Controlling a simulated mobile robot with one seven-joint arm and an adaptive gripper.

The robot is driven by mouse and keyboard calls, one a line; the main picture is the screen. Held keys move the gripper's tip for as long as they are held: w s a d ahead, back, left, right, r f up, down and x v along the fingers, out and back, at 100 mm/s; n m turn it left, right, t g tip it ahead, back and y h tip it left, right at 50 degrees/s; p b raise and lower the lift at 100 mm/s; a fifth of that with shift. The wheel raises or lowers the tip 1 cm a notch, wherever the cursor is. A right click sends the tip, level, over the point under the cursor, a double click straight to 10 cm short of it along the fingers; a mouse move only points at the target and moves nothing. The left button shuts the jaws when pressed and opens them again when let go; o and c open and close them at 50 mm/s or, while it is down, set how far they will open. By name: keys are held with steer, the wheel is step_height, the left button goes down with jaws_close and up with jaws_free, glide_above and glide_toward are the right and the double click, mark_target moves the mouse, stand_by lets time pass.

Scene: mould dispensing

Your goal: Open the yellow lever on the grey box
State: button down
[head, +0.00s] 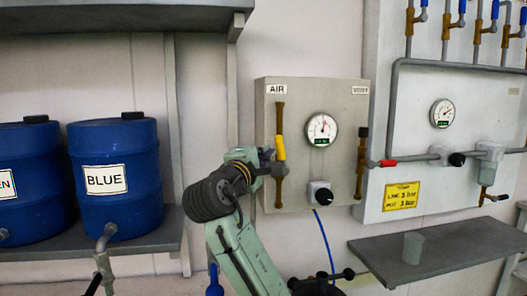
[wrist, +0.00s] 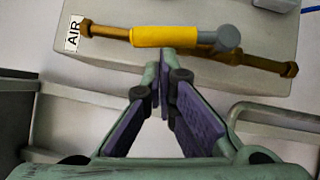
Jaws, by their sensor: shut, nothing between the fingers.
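The grey box (head: 300,95) is on the wall in the middle of the head view, with an "AIR" label at its top left. The yellow lever (head: 280,148) lies along the upright brass pipe (head: 280,115) on the box's left side, its handle pointing up from a grey pivot. In the wrist view the yellow lever (wrist: 165,36) lies across the top, in line with the pipe, with its grey pivot (wrist: 228,38) at right. My gripper (wrist: 163,58) is shut and empty, its fingertips right at the lever's lower edge; I cannot tell whether they touch it. In the head view my gripper (head: 264,156) is left of the lever, partly hidden.
A gauge (head: 320,129) and a black knob (head: 320,193) sit right of the lever on the box. A second upright pipe (head: 361,155) runs along its right edge. Blue drums (head: 117,205) stand on a shelf at left. A grey shelf (head: 450,250) juts out at lower right.

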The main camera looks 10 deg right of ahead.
steer(key=shift+w+d+r+m+g, duration=0.1)
steer(key=shift+d+r+m+g, duration=0.15)
steer(key=shift+d, duration=0.25)
steer(key=shift+d+r+m+g, duration=0.15)
steer(key=shift+d+r+m, duration=0.2)
steer(key=shift+d, duration=0.25)
